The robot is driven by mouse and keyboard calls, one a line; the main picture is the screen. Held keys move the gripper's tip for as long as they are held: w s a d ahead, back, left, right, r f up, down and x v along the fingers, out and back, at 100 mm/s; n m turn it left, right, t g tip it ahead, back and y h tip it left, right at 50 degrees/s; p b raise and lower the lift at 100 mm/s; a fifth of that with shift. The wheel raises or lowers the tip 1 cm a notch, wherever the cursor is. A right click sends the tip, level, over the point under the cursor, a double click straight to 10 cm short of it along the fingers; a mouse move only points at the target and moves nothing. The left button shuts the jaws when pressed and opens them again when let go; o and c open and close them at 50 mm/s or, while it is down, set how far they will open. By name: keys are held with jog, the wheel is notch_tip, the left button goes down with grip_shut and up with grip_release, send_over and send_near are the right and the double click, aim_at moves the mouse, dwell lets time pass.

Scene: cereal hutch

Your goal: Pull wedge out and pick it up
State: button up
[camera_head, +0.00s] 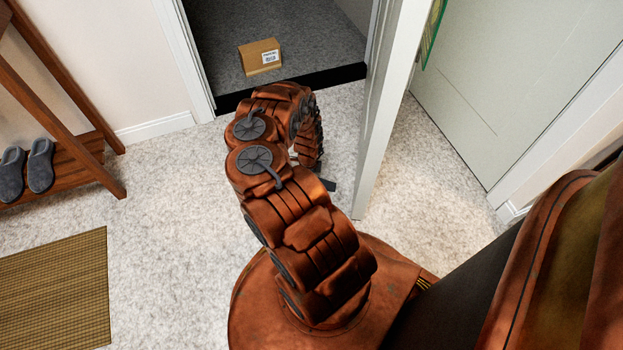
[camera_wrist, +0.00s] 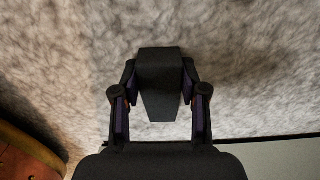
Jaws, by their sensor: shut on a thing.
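The wedge (camera_wrist: 160,98) is a dark grey, tapered block between the two fingers of my gripper (camera_wrist: 159,72) in the wrist view. My gripper is shut on it, with one finger against each side. Pale carpet shows behind and around the wedge; I cannot tell whether it touches the floor. In the head view my arm hides most of the gripper, and only a small dark piece shows beside the arm, close to the foot of the open white door (camera_head: 388,110). I cannot tell whether that piece is wedge or finger.
A cardboard box (camera_head: 260,56) lies on the grey floor past the doorway. A wooden rack (camera_head: 85,165) with grey slippers (camera_head: 40,166) stands at the left, above a woven mat (camera_head: 55,290). Carpet (camera_head: 165,225) between rack and arm is clear.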

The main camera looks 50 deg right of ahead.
jog(key=shift+w+a, duration=0.1)
jog(key=o, duration=1.3)
jog(key=shift+c, duration=0.2)
jog(key=shift+w+r, duration=0.2)
jog(key=shift+r, duration=2.05)
jog(key=shift+s+r, duration=0.2)
jog(key=shift+r, duration=3.55)
